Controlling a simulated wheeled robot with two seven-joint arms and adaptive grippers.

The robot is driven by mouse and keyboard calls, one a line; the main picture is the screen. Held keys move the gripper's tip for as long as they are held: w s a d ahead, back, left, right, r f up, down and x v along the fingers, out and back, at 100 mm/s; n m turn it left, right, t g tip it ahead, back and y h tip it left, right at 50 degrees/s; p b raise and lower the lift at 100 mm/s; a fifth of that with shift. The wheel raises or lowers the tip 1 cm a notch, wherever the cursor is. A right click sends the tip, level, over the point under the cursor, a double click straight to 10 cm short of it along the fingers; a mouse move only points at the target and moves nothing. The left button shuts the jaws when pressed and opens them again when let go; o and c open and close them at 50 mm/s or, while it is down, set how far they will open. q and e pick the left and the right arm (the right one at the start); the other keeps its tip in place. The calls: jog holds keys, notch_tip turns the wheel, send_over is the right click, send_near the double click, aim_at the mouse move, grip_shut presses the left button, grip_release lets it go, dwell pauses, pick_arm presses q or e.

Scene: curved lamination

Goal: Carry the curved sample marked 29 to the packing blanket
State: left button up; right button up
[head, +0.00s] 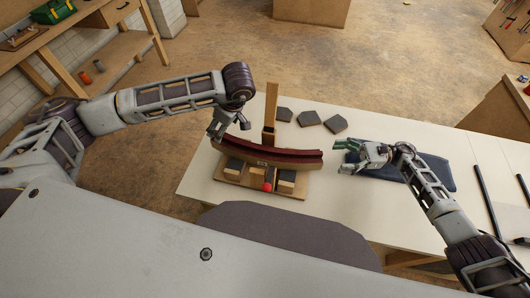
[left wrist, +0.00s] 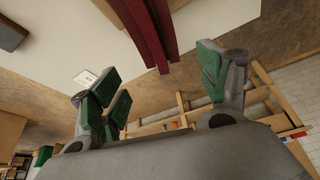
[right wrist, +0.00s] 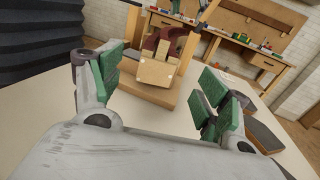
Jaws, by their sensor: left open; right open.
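The dark red curved sample (head: 285,156) lies across a wooden form (head: 232,180) on the white table; I cannot read a 29 on it. My left gripper is by the sample's left end, mostly hidden by its own arm in the head view. In the left wrist view it is open (left wrist: 165,88), and the sample's end (left wrist: 150,30) points between its fingers, with no grip visible. My right gripper (head: 352,158) is open and empty, right of the sample and over the left part of the dark blue packing blanket (head: 438,172). The right wrist view shows the sample (right wrist: 168,38) ahead.
A wooden post (head: 270,108) rises behind the form. Several dark grey pieces (head: 309,118) lie behind the sample. A red ball-like knob (head: 267,187) sits at the form's front. Dark rods (head: 483,190) lie right of the blanket. The front left tabletop is clear.

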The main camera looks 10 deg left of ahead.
aim_at(314, 157)
pick_arm(q)
jog(key=shift+x, duration=5.1)
pick_arm(e)
jog(key=shift+x, duration=5.05)
pick_arm(q)
jog(key=shift+a, duration=0.1)
jog(key=c, duration=1.6)
pick_arm(e)
jog(key=c, duration=1.6)
